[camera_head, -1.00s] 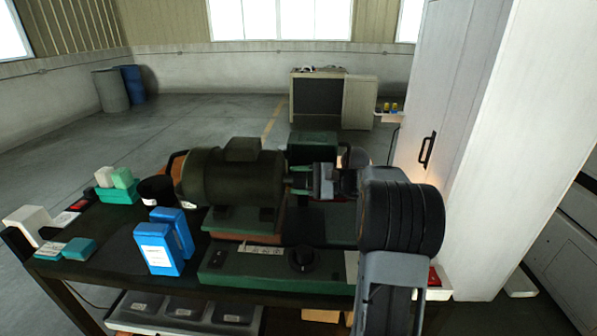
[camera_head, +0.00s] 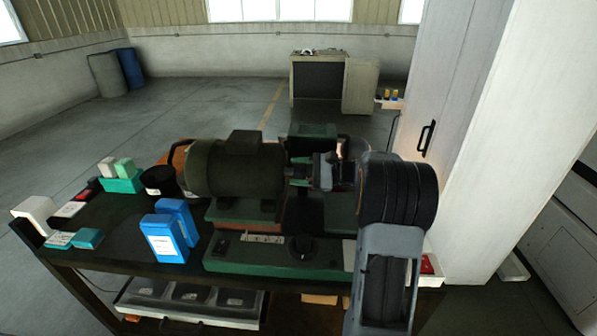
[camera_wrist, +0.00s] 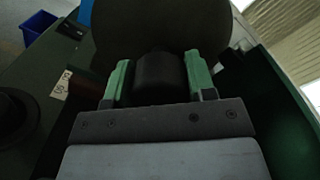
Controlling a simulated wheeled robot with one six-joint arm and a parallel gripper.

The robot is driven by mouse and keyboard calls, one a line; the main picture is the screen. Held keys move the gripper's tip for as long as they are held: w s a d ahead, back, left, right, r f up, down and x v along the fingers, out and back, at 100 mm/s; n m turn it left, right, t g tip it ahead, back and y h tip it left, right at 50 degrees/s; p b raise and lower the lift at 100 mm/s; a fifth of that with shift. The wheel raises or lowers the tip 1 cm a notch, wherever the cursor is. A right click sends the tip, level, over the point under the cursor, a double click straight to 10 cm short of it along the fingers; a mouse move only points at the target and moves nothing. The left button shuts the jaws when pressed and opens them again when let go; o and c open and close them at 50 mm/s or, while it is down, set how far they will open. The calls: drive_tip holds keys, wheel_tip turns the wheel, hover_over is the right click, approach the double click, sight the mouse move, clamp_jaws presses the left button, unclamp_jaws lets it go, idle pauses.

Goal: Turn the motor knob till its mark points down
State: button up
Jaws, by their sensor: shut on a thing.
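The dark green motor (camera_head: 235,168) lies on its side on a green base (camera_head: 275,267) on the bench. My gripper (camera_head: 299,174) reaches its right end from the right. In the wrist view, the green fingers of my gripper (camera_wrist: 160,80) are shut on a short dark round knob (camera_wrist: 158,75) in front of the motor's dark round end (camera_wrist: 160,25). The knob's mark cannot be made out. A separate black dial (camera_head: 302,249) sits on the front of the base and shows at the left in the wrist view (camera_wrist: 14,115).
Blue boxes (camera_head: 163,238), a black cup (camera_head: 160,181) and teal blocks (camera_head: 120,180) stand left of the motor. A tall white cabinet (camera_head: 480,140) is close at the right. Grey bins (camera_head: 190,292) sit on the lower shelf. Open floor lies behind.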

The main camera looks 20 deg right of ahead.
drive_tip(key=o, duration=0.9)
drive_tip(key=shift+d, duration=0.1)
drive_tip(key=b+v, duration=0.3)
drive_tip(key=v, duration=1)
drive_tip(key=shift+s+d, duration=0.2)
drive_tip(key=shift+d, duration=0.1)
